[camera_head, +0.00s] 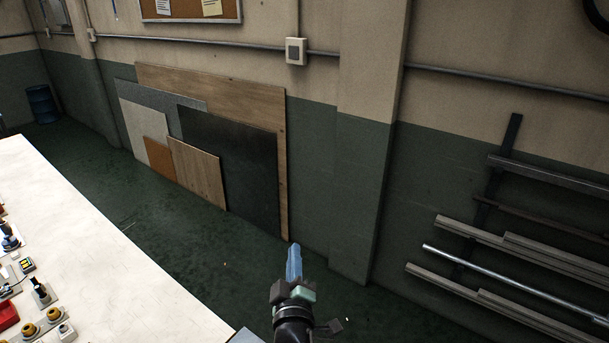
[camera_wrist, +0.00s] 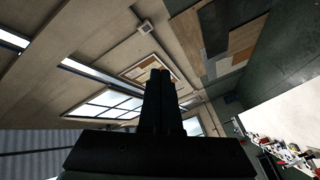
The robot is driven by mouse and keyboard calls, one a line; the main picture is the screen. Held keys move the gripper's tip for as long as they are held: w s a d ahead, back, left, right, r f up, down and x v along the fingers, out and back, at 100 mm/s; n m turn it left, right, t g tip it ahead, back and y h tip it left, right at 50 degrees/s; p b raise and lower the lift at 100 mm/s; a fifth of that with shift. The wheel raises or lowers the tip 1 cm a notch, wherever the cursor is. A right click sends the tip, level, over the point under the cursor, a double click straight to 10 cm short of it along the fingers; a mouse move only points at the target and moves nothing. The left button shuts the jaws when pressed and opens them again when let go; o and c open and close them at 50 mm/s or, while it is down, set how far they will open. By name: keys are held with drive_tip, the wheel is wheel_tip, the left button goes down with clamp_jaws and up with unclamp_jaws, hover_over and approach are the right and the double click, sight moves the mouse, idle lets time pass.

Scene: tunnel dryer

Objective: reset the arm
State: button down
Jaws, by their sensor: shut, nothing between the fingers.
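My gripper (camera_head: 294,262) is at the bottom middle of the head view, raised over the floor to the right of the white table. Its blue fingers point up and away from me. In the wrist view, the dark fingers (camera_wrist: 160,95) stand together in the middle with no gap that I can see. The gripper is shut and empty, and it touches nothing.
A white table (camera_head: 110,270) with switches and small parts fills the lower left. Boards and panels (camera_head: 230,150) lean on the wall beyond. A rack (camera_head: 485,205) holds long bars at the right. Green floor (camera_head: 190,225) is clear between table and wall.

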drive_tip(key=s+d+r+m+t+h+b, duration=0.2)
drive_tip(key=s+r+m, duration=0.15)
drive_tip(key=r, duration=0.85)
drive_tip(key=s+d+r+m+t+h+b, duration=0.1)
drive_tip(key=s+r+m+t+b, duration=0.2)
drive_tip(key=r, duration=1)
drive_tip(key=s+r+m+t+y+b, duration=0.2)
drive_tip(key=s+r+m+t+b, duration=0.2)
drive_tip(key=s+r, duration=1.1)
drive_tip(key=s, duration=0.3)
drive_tip(key=shift+s+a, duration=0.25)
drive_tip(key=shift+a, duration=0.05)
drive_tip(key=shift+m, duration=0.25)
